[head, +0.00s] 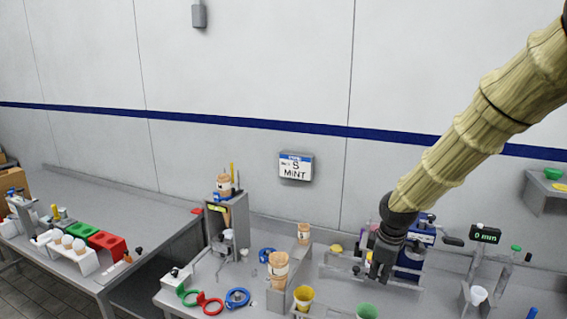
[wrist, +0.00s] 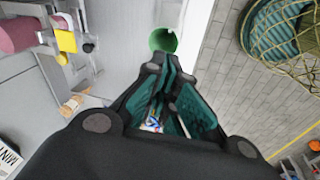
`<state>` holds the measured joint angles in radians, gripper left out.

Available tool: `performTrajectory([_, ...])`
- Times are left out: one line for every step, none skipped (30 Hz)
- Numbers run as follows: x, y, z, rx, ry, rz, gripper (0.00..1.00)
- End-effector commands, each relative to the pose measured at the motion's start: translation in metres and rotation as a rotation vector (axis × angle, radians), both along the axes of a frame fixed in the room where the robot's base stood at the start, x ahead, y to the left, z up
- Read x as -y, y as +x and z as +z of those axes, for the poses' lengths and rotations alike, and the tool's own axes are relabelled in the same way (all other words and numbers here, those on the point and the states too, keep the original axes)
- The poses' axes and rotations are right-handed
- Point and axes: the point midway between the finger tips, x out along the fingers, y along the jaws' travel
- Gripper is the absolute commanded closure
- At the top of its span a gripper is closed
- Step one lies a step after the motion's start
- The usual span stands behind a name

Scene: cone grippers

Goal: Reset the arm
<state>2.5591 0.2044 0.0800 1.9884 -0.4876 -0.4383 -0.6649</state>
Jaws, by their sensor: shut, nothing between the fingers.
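My arm reaches in from the upper right of the head view in a tan ribbed sleeve. My gripper (head: 381,262) is black and points down above the right-hand bench (head: 240,272). In the wrist view my gripper (wrist: 168,75) has its fingers together and holds nothing. A green cup (wrist: 163,40) shows just past the fingertips in the wrist view. A green cup also stands at the front edge of the bench in the head view (head: 367,311), below and left of the gripper. The gripper appears apart from it.
A blue machine (head: 411,260) stands close behind my gripper. A yellow cup (head: 303,297), cone stacks (head: 278,268), coloured rings (head: 238,297) and a timer (head: 485,234) crowd the bench. A "S MINT" sign (head: 295,166) hangs on the wall. The air above the left bench (head: 150,225) is clear.

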Motion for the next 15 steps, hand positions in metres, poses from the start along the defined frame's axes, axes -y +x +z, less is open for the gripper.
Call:
performTrajectory([-0.004,-0.009,-0.031,-0.018,0.015,-0.024,1.0])
performTrajectory([-0.007,-0.014,-0.046,-0.024,0.026,-0.039,1.0])
performTrajectory([-0.011,-0.021,-0.068,-0.033,0.043,-0.067,1.0])
performTrajectory([-0.014,-0.027,-0.084,-0.04,0.055,-0.086,1.0])
performTrajectory([-0.017,-0.034,-0.101,-0.048,0.067,-0.109,1.0])
performTrajectory([-0.021,-0.043,-0.122,-0.057,0.082,-0.138,1.0])
performTrajectory([-0.024,-0.05,-0.137,-0.063,0.093,-0.162,1.0])
performTrajectory([-0.027,-0.057,-0.152,-0.07,0.104,-0.184,1.0])
performTrajectory([-0.03,-0.067,-0.172,-0.079,0.116,-0.215,1.0])
performTrajectory([-0.033,-0.074,-0.187,-0.085,0.125,-0.239,1.0])
performTrajectory([-0.035,-0.082,-0.201,-0.091,0.135,-0.265,1.0])
performTrajectory([-0.037,-0.093,-0.219,-0.099,0.144,-0.297,1.0])
performTrajectory([-0.039,-0.102,-0.233,-0.106,0.152,-0.322,1.0])
performTrajectory([-0.041,-0.11,-0.247,-0.112,0.158,-0.347,1.0])
performTrajectory([-0.043,-0.122,-0.264,-0.12,0.165,-0.38,1.0])
